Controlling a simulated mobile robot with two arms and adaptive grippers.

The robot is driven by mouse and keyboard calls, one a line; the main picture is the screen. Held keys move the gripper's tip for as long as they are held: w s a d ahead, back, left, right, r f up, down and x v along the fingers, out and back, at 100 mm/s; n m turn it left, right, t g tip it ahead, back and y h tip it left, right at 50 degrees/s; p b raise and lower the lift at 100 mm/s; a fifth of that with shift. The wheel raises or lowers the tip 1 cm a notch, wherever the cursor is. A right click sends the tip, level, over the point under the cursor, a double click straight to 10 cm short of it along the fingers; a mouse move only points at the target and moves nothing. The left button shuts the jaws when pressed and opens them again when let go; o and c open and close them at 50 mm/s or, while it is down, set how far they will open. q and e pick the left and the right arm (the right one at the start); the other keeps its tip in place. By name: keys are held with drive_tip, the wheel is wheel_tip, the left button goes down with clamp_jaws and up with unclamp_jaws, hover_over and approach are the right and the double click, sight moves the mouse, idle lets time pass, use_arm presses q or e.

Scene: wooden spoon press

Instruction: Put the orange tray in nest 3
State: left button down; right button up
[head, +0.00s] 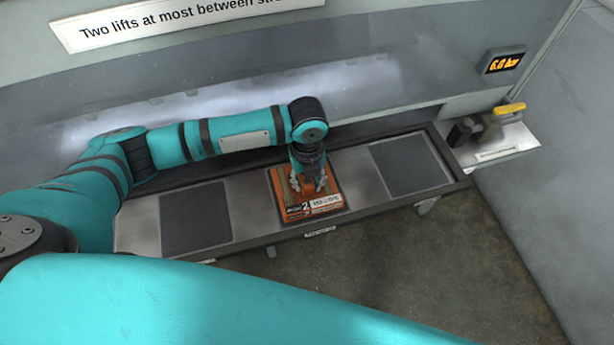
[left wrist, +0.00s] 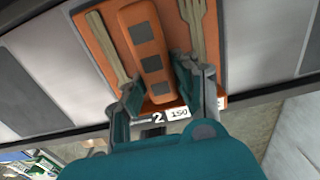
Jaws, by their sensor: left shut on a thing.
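The orange tray (head: 277,187) is at the middle place of the long bench, between two dark grey square pads. Its front label carries a 2. My left gripper (head: 309,186) reaches down over it. In the left wrist view the gripper (left wrist: 165,98) is shut on the tray's raised orange grip block (left wrist: 150,45), which has dark squares on top. A wooden spoon and a wooden fork (left wrist: 197,30) lie on either side of the block. I cannot tell whether the tray is resting or slightly lifted. No nest number is readable. My right gripper is out of view.
The left pad (head: 195,217) and right pad (head: 411,165) are both bare. A dark rim (head: 360,216) edges the bench. A wall runs behind.

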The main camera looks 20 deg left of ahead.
use_arm(q)
drive_tip(key=shift+f, duration=0.15)
drive_tip(key=c, duration=1)
unclamp_jaws()
wheel_tip(320, 180, up, 12)
drive_tip(key=b, duration=0.2)
drive_tip(key=shift+b, duration=0.35)
